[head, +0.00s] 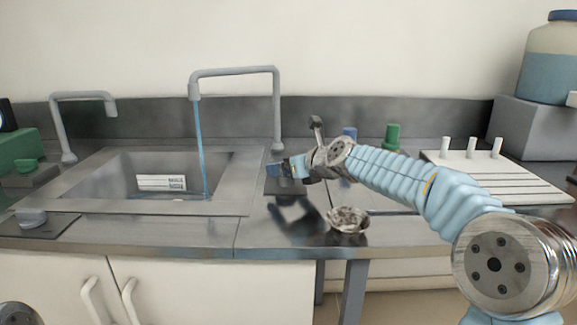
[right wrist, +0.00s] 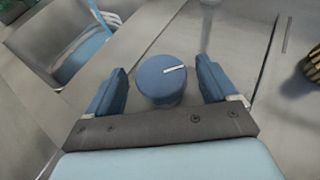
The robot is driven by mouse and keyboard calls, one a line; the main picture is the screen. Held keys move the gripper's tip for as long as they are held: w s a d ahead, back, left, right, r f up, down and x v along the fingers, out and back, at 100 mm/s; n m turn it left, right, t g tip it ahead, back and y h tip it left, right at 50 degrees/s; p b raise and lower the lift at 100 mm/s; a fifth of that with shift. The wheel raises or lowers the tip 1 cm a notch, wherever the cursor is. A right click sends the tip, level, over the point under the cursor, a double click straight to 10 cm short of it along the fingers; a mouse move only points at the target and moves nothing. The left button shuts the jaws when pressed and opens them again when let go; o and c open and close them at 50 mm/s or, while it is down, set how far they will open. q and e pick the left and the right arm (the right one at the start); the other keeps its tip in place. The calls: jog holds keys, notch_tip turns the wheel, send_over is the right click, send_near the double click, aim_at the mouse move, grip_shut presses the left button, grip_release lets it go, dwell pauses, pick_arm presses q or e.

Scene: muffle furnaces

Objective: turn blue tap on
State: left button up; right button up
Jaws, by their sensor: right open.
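The blue tap knob (right wrist: 161,82) is a round blue cap with a white line on top, in the middle of the right wrist view. The line runs roughly left to right, tilted slightly up at its right end. My right gripper (right wrist: 162,68) is open, with one blue finger on each side of the knob; narrow gaps show. In the head view my right gripper (head: 286,168) is beside the sink and largely hides the knob. Water (head: 200,150) runs from the middle grey faucet (head: 277,108) into the sink (head: 232,190). My left gripper is out of view.
A crumpled pale bowl-like object (head: 347,219) sits on the counter below my right arm. A green knob (head: 392,137) stands behind the arm. Another faucet (head: 61,130) is at the left. A white-topped unit with several pegs (head: 472,147) is at the right.

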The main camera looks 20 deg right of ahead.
jog(key=shift+w+f, duration=0.1)
jog(key=shift+w, duration=0.1)
jog(key=shift+c, duration=0.3)
jog(key=c, duration=1)
